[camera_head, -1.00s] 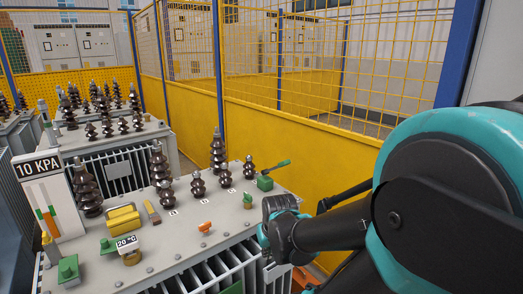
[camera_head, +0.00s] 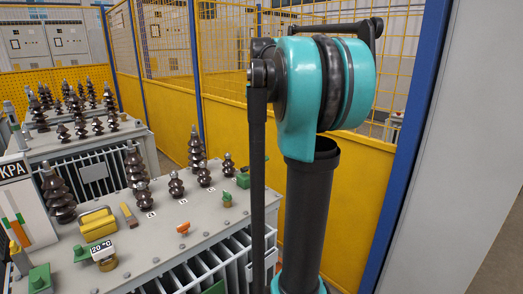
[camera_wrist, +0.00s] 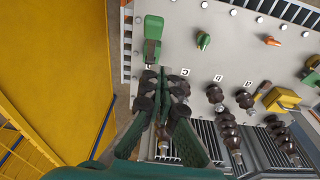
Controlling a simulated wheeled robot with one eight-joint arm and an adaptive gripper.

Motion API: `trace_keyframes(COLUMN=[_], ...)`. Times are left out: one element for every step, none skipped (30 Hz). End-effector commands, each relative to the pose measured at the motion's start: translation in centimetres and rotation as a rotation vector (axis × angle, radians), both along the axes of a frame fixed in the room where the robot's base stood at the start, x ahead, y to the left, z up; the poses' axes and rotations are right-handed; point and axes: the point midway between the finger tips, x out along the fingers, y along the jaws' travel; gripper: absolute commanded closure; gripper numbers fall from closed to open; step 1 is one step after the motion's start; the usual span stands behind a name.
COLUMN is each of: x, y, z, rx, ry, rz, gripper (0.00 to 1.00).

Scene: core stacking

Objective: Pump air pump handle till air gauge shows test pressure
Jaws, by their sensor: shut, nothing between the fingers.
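The air pump is a small green block with a lever handle (camera_head: 243,178) at the right of the transformer's top, partly behind my arm. In the wrist view, the green pump (camera_wrist: 153,38) is at the upper left, with a thin green strip reaching down toward my fingertips. My gripper (camera_wrist: 163,92) is shut and empty, close to the pump; I cannot tell whether it touches the handle. The air gauge (camera_head: 22,208), a white board marked "KPA" with green and orange bars, is cut off by the left edge of the head view.
Brown ribbed insulators (camera_head: 135,168) stand along the transformer top (camera_head: 150,240). A yellow-handled part (camera_head: 97,223), a "20 °C" gauge (camera_head: 103,252) and an orange valve (camera_head: 183,228) sit nearer. A yellow fence (camera_head: 225,130) closes off the back.

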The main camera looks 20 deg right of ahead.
Motion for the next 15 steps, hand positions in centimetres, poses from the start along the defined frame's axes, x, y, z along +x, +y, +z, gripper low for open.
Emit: trace_keyframes(x=[0.3, 0.5, 0.6, 0.7, 0.7, 0.8, 0.8, 0.9, 0.9, 0.9, 0.9, 0.9, 0.9, 0.9, 0.9], y=[-0.5, -0.7, -0.9, -1.0, -1.1, -1.2, -1.3, -1.3, -1.4, -1.4, -1.4, -1.4, -1.4, -1.4, -1.3], z=[1.1, 1.7, 2.3, 2.7, 3.0, 3.3, 3.5, 3.6, 3.7, 3.8, 3.8, 3.8, 3.8, 3.8, 3.8], rx=[0.002, 0.002, 0.003, 0.002, 0.003, 0.004, 0.004, 0.003, 0.004, 0.004, 0.004, 0.005, 0.004, 0.004, 0.004], ry=[0.006, 0.008, 0.011, 0.013, 0.014, 0.016, 0.017, 0.018, 0.018, 0.019, 0.019, 0.019, 0.019, 0.019, 0.019], rz=[0.009, 0.016, 0.023, 0.027, 0.031, 0.036, 0.038, 0.040, 0.041, 0.042, 0.042, 0.042, 0.042, 0.042, 0.042], gripper=[1.00, 1.00, 1.00, 1.00, 1.00, 1.00, 1.00, 1.00, 1.00, 1.00, 1.00, 1.00, 1.00, 1.00, 1.00])
